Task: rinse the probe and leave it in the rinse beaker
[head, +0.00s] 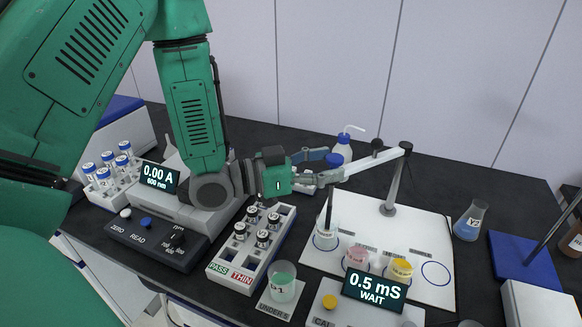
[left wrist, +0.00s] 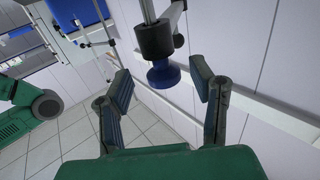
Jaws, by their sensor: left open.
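The probe (head: 329,207) is a dark upright rod with its lower end in a clear beaker (head: 325,240) on the white board. It hangs under the end of a white jointed arm (head: 375,163) on a post. A blue knob (head: 333,160) sits at that arm's end; in the left wrist view the blue knob (left wrist: 165,75) is on a dark collar. My left gripper (head: 318,168) is open, its fingers on either side of the knob with gaps visible in the left wrist view. Which beaker is the rinse beaker is not readable. My right gripper is not in view.
Pink (head: 357,257) and yellow (head: 400,270) cups stand beside the clear beaker, with an empty blue circle on the right. The meter display (head: 375,289) reads 0.5 mS WAIT. A wash bottle (head: 342,146) stands behind; a vial rack (head: 250,250) is on the left.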

